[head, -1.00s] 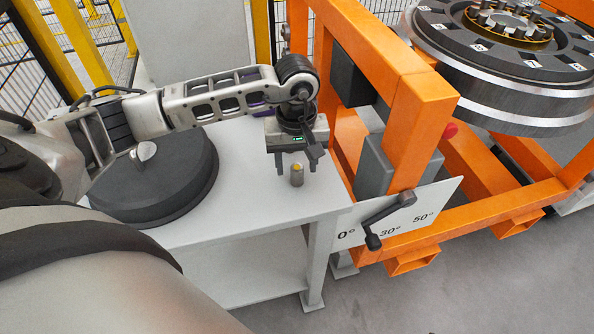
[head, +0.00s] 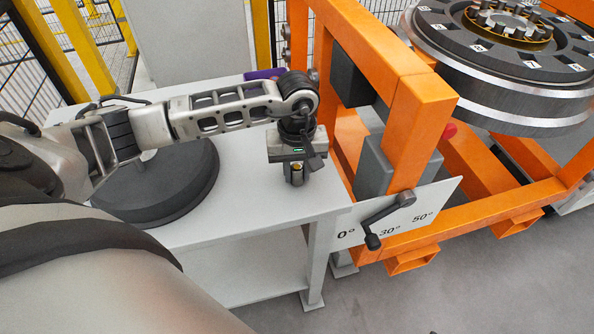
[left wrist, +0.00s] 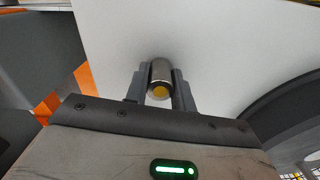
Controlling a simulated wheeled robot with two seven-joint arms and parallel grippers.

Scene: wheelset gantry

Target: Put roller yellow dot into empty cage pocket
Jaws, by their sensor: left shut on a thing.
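The roller with the yellow dot (head: 297,170) stands upright on the grey table, a small metal cylinder with a yellow spot on its top end. My left gripper (head: 296,176) reaches down over it and is shut on it. In the left wrist view the roller (left wrist: 161,79) sits between the two fingers (left wrist: 160,92), its yellow end facing the camera. The bearing cage (head: 503,22) with its ring of rollers is on the large wheel at the upper right. I cannot tell which pocket is empty. My right gripper is not in view.
A grey table (head: 255,205) carries a round dark grey cover (head: 160,185) at the left and a purple item (head: 262,74) at the back. The orange gantry frame (head: 425,110), with a crank (head: 385,220) and an angle plate (head: 430,205), stands between table and wheel (head: 500,90).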

